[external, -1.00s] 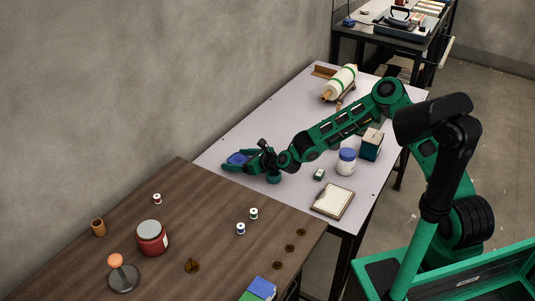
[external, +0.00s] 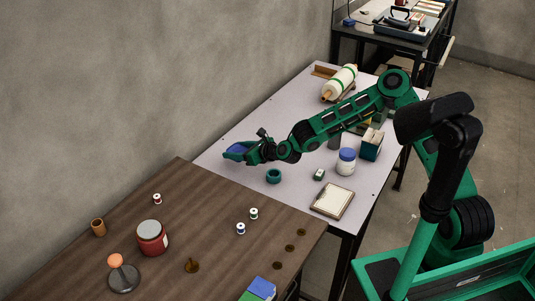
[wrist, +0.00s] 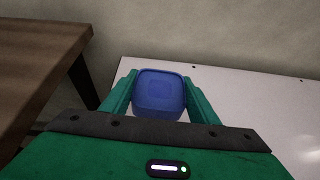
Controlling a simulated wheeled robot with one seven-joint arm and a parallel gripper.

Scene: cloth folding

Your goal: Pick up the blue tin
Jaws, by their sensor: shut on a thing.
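The blue tin (wrist: 159,93) is a rounded square box between the two green fingers of my gripper (wrist: 160,95) in the wrist view. My gripper is shut on it, with a finger along its left and right sides. In the external view the blue tin (external: 238,149) shows partly between the fingers of my gripper (external: 236,152), over the far left part of the white table (external: 230,175). The tin looks raised above the tabletop. The fingers hide part of its sides.
The brown table (external: 200,230) with spools adjoins in front; a wall rises behind.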

